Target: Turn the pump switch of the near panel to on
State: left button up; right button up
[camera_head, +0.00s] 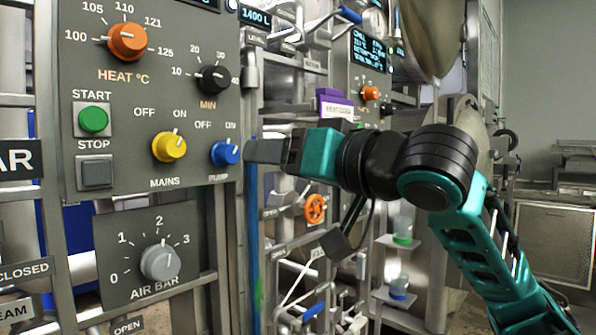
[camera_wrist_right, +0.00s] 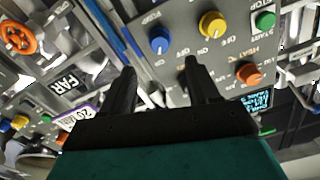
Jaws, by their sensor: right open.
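The near panel (camera_head: 130,170) is grey and fills the left of the head view. Its pump switch is a blue knob (camera_head: 225,153) at the panel's lower right, with OFF and ON printed above it. A pale mark shows near the knob's top, seemingly toward ON; I cannot tell its exact angle. The knob also shows in the right wrist view (camera_wrist_right: 159,40), beyond and between the fingertips. My right gripper (camera_head: 252,151) is open and empty, just right of the knob, apparently apart from it. It shows open in the wrist view (camera_wrist_right: 158,68). My left gripper is not in view.
A yellow mains knob (camera_head: 169,147) sits left of the blue knob. A black minutes knob (camera_head: 213,79) and an orange heat knob (camera_head: 127,42) are above. An air bar knob (camera_head: 160,262) is below. A second panel (camera_head: 369,60) and an orange handwheel (camera_head: 316,208) stand farther right.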

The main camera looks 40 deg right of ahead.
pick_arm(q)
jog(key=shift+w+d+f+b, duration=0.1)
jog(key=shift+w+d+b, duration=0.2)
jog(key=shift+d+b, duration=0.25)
pick_arm(e)
jog(key=s, duration=0.3)
jog(key=shift+d, duration=0.1)
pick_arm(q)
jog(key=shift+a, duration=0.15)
